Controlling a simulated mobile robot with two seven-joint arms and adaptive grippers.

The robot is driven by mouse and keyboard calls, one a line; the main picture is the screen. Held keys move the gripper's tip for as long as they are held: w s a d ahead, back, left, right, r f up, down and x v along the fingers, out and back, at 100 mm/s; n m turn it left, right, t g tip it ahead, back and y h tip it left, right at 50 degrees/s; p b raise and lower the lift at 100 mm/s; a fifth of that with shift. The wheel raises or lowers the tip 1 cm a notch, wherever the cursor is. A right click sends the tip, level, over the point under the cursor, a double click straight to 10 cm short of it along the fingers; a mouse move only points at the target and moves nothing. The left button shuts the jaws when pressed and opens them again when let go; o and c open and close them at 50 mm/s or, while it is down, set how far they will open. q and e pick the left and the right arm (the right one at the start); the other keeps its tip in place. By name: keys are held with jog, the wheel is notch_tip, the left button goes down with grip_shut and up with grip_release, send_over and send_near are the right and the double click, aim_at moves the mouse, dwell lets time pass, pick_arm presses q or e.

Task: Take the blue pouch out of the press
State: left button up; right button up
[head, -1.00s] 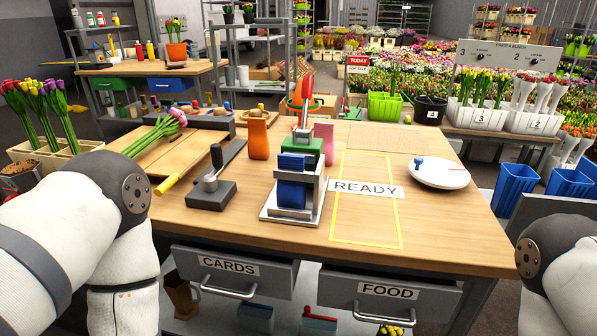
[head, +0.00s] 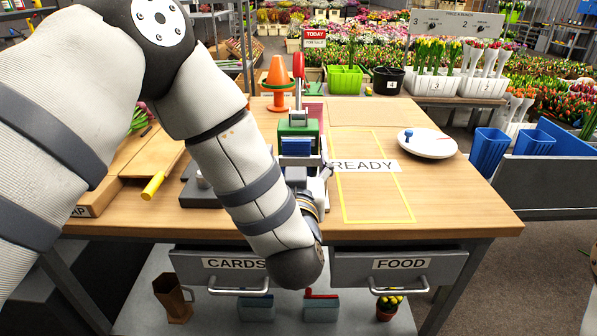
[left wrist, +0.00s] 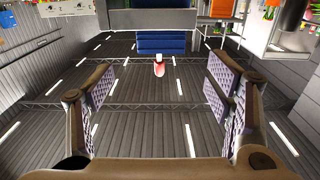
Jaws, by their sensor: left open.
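The press (head: 299,130) stands on the wooden table, with a green body, a metal frame and a red lever (head: 299,72) raised at its back. The blue pouch (head: 297,147) is in its front; my left forearm hides its lower part. My left gripper (head: 326,174) is low at the front right of the press, mostly hidden by my arm. In the left wrist view its two padded fingers (left wrist: 160,92) are wide apart with nothing between them. A blue surface (left wrist: 162,44), likely the pouch, lies ahead beyond the fingertips. My right gripper is out of view.
The yellow-taped READY area (head: 372,190) is empty to the right of the press. A white dish (head: 431,144) stands at the back right. An orange cone (head: 278,84) is behind the press. A dark block (head: 200,185) is to the left, partly behind my arm.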

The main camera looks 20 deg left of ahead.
aim_at(296, 140)
pick_arm(q)
jog(key=x, duration=0.7)
jog(key=shift+a+f+b, duration=0.1)
jog(key=shift+f+b, duration=0.2)
jog(key=shift+b, duration=0.05)
jog(key=shift+w+a+r, duration=0.1)
jog(key=shift+w+r, duration=0.05)
jog(key=shift+w, duration=0.15)
jog(key=c, duration=1.3)
jog(key=shift+r, duration=0.15)
jog(key=shift+r, duration=0.15)
